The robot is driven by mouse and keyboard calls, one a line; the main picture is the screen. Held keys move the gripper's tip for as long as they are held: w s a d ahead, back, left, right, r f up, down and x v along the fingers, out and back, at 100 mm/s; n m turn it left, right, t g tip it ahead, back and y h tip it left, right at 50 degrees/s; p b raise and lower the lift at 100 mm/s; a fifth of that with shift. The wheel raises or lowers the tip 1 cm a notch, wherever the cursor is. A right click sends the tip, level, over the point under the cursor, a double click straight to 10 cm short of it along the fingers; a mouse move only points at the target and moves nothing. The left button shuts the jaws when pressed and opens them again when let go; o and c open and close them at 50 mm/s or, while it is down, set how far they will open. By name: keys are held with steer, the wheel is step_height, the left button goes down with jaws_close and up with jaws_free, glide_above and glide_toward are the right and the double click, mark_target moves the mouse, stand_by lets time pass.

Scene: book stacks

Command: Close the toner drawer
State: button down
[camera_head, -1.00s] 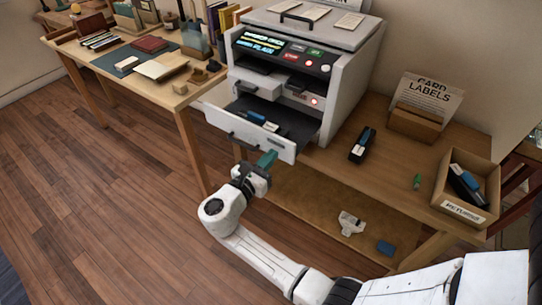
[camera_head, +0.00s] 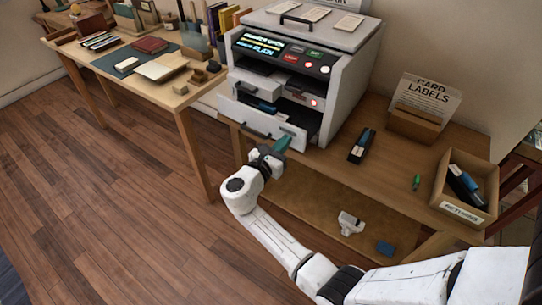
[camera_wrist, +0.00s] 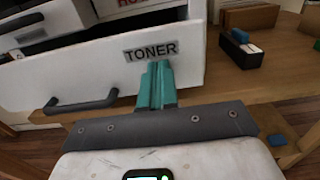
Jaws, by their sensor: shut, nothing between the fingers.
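The toner drawer (camera_head: 262,122) is the low white-fronted drawer of the grey printer (camera_head: 338,78). It stands partly out, and its dark inside shows behind the front. In the wrist view its front (camera_wrist: 75,72) fills the upper left, with a "TONER" label and a dark bar handle (camera_wrist: 82,103). My gripper (camera_head: 284,143) is shut and empty, with its teal fingers at the right part of the drawer front. In the wrist view the fingertips (camera_wrist: 157,72) lie just below the label, at or against the front; exact contact is hard to tell.
A dark cartridge (camera_head: 361,146) lies on the table right of the printer. A card labels holder (camera_head: 414,124), a green marker (camera_head: 416,181) and a returns box (camera_head: 466,213) stand further right. A smaller white tray (camera_head: 257,89) juts out above the drawer. The floor at left is clear.

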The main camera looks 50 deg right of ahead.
steer(key=d+b, duration=0.1)
steer(key=d, duration=0.9)
steer(key=shift+w, duration=0.1)
steer(key=shift+d+b, duration=0.15)
steer(key=shift+b, duration=0.15)
steer(key=shift+d+r, duration=0.1)
steer(key=shift+r, duration=0.05)
